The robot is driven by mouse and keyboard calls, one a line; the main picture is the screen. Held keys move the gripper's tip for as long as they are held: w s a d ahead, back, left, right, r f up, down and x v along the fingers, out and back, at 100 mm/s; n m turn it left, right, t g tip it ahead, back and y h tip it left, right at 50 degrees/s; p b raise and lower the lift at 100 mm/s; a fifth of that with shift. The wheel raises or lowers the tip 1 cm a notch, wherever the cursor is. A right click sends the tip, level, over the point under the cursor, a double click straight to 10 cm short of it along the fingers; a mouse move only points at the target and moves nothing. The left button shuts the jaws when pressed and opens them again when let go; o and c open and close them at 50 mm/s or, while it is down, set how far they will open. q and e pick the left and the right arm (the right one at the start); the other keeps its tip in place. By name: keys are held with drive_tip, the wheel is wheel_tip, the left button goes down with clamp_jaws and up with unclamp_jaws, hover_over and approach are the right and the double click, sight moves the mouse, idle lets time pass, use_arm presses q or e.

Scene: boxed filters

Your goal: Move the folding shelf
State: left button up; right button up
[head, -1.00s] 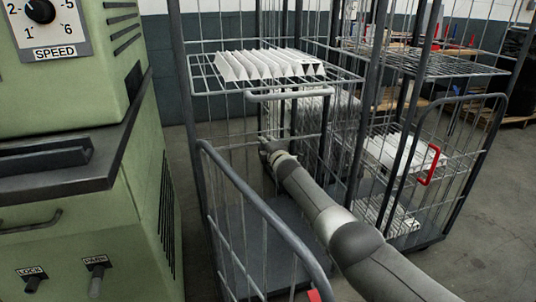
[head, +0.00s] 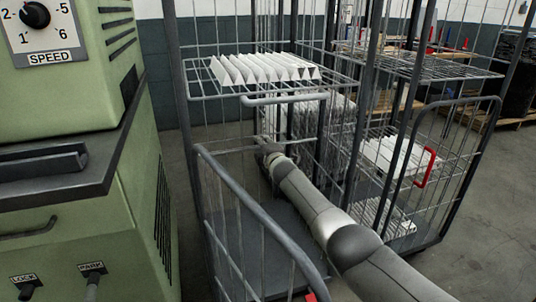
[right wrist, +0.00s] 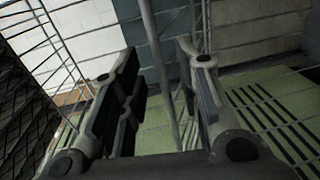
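The folding shelf (head: 235,90) is a wire shelf inside the near roll cage. It lies level, with a grey rail (head: 285,98) along its front. A white pleated filter (head: 262,69) lies on it. My right arm reaches into the cage from the lower right. My right gripper (head: 263,146) is below the shelf's front rail, small and partly blended with the wires. In the right wrist view its two fingers stand apart (right wrist: 158,62), and a thin grey bar (right wrist: 153,45) shows in the gap. I cannot tell whether the bar lies between the fingers or beyond them. My left gripper is not in view.
A green machine (head: 60,200) stands close on the left. The near cage's tubular front gate (head: 250,205) is in the foreground. A second cage (head: 470,160) with filters and a red handle (head: 425,168) stands at right. The floor (head: 495,200) beyond it is open.

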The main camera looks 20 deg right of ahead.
drive_tip(key=s+r, duration=0.1)
drive_tip(key=s, duration=1)
drive_tip(key=shift+s+r, duration=0.25)
drive_tip(key=shift+s, duration=0.15)
drive_tip(key=shift+a, duration=0.1)
drive_tip(key=shift+f, duration=0.1)
idle(0.5)
